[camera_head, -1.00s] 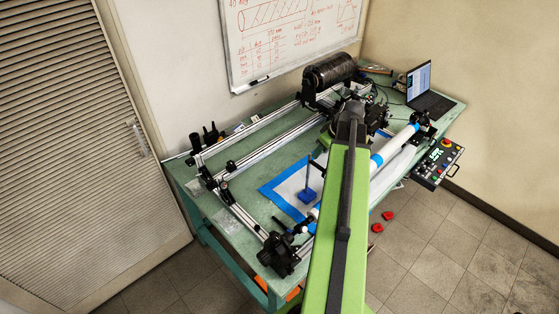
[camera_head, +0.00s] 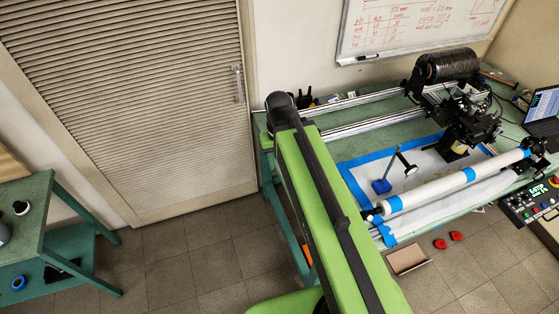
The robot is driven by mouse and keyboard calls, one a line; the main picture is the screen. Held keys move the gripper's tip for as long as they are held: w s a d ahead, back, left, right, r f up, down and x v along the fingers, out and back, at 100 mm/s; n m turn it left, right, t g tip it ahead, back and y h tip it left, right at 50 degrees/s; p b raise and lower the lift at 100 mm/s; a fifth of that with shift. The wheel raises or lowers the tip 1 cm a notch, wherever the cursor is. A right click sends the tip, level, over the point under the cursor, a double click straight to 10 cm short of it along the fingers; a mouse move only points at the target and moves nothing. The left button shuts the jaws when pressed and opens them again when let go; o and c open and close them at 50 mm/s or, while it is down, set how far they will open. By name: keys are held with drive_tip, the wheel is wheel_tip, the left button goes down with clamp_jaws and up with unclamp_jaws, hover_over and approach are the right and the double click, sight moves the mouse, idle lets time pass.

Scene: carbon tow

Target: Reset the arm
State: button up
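My green arm with a dark strip along it reaches from the bottom of the head view up to its dark far joint, in front of the left end of the green workbench (camera_head: 408,137). My gripper is not visible; the far end of the arm hides whatever lies beyond it. The filament winding machine stands on the bench, with a black tow spool (camera_head: 447,66) at the back, a dark carriage (camera_head: 468,115) and a white tube with blue bands (camera_head: 440,189) at the front. The arm covers the left part of the machine.
A second green table (camera_head: 30,215) stands at the left. A slatted door (camera_head: 130,90) is behind. A laptop (camera_head: 543,115) and a control box (camera_head: 528,203) are at the right. Red pieces (camera_head: 448,240) and an open box (camera_head: 408,259) are low beside the bench. Floor between the tables is clear.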

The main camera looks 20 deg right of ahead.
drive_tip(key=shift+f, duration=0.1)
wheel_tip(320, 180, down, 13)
drive_tip(key=b, duration=1.3)
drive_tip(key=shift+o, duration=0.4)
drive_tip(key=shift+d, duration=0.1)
